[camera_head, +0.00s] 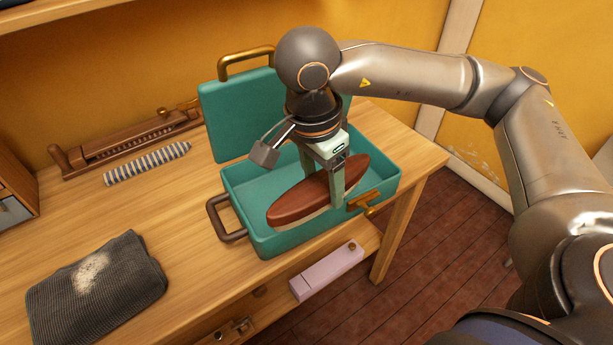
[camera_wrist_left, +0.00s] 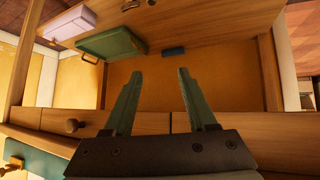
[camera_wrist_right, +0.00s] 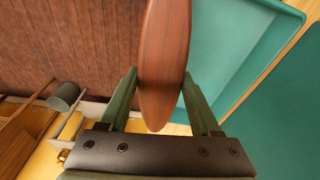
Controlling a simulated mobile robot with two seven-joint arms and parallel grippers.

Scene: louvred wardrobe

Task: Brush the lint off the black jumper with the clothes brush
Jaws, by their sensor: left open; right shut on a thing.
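The black jumper (camera_head: 120,290) lies folded on the table at the front left, with a pale patch of lint (camera_head: 92,272) on it. The clothes brush has a reddish-brown oval wooden back (camera_head: 300,201) and is over the open teal case (camera_head: 290,243). My right gripper (camera_head: 337,188) is shut on the brush, its fingers on either side of the wood. The brush (camera_wrist_right: 164,60) also shows between the fingers in the right wrist view. My left gripper (camera_wrist_left: 158,100) is open and empty in the left wrist view, facing drawers and a shelf.
A striped cloth strip (camera_head: 147,163) and a long brown wooden piece (camera_head: 130,138) lie at the back left. A pink box (camera_head: 326,271) sits on a lower shelf. The case's raised lid (camera_head: 232,120) stands behind the brush. The table between jumper and case is clear.

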